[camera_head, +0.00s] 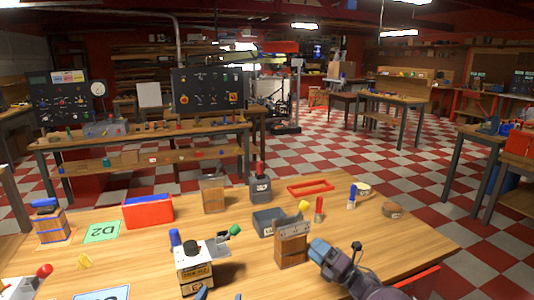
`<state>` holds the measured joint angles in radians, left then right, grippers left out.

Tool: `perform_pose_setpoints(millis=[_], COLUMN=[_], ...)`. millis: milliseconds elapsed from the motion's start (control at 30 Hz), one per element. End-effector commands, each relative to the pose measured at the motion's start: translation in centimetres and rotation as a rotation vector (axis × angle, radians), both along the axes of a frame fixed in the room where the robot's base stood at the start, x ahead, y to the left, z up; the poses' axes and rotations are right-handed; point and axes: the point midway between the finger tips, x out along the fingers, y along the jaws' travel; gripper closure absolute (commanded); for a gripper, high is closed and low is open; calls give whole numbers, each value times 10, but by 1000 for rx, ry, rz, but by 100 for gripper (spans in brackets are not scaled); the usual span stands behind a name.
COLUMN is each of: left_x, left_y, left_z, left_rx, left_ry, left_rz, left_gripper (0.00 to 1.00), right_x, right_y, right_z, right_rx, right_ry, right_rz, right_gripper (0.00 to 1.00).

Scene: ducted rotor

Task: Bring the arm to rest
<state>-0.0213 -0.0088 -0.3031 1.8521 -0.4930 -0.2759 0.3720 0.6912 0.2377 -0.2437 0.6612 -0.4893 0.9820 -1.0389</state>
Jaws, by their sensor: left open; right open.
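My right arm comes in from the lower right, and my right gripper (322,251) is over the table, close beside a wooden block with a grey metal plate on top (291,246). I cannot tell whether they touch. I see nothing held in it, and its fingers are partly hidden by its own body. Only blue tips of my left gripper (219,295) show at the bottom edge, apart from each other, with nothing seen between them. They are just below a white box with a black knob (195,265).
The wooden table (140,265) carries a red bin (147,211), a green D2 card (101,232), a dark grey box (268,222), a red tray frame (310,188) and a red-capped holder (260,186). Bare tabletop shows at the right. Other benches stand behind on a checkered floor.

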Motion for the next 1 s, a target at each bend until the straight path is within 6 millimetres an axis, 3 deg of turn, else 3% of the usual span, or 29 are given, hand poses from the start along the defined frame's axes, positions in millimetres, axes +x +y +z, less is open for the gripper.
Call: perform_pose_setpoints(millis=[100,200,367,467,667,1000], left_x=[0,-4,-17,-30,-60,-120], left_y=[4,13,31,45,73,117], left_z=[2,-3,-20,-33,-64,-111], left_rx=[11,24,37,45,53,50], left_ry=[6,22,72,109,194,332], left_rz=[0,6,18,29,50,91], left_gripper=[27,27,27,27,27,27], right_x=[20,27,16,-2,-61,-185], right_y=[4,2,-9,-20,-44,-80], right_z=[31,45,44,32,-3,-58], right_rx=[122,258,514,680,989,1337], right_ry=[121,254,493,643,912,1207], right_rz=[-48,-92,-165,-208,-297,-454], right_gripper=[44,44,44,44,44,44])
